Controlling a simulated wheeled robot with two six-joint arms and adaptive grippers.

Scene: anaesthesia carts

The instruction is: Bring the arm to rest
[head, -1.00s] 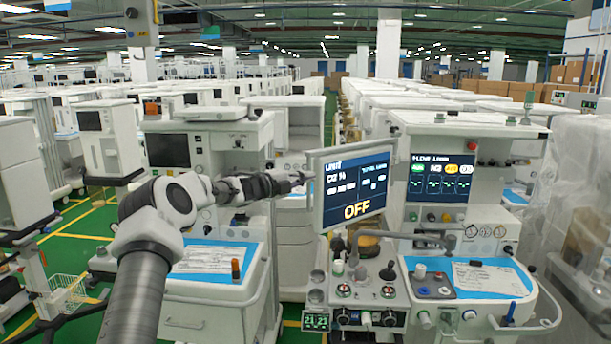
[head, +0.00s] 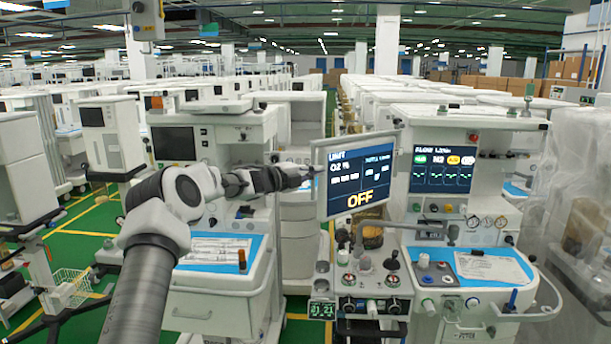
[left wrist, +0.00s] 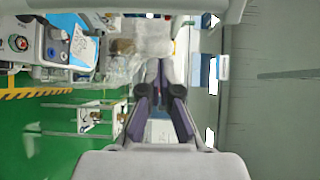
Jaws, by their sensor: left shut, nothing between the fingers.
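My left arm comes in from the lower left in the head view. Its left gripper (head: 300,177) is dark and points right, with its tips at the left edge of a tilted screen (head: 356,178) reading "OFF". I cannot tell whether the tips touch the screen. In the left wrist view the left gripper (left wrist: 158,92) shows two dark fingers with their tips close together and nothing between them. The screen belongs to an anaesthesia cart (head: 440,325) with knobs and a blue-topped work surface (head: 505,268). My right gripper does not show.
A second cart (head: 225,300) with a blue top and a small brown bottle (head: 242,259) stands under my left arm. A plastic-wrapped unit (head: 572,190) stands at the right. Rows of carts fill the back.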

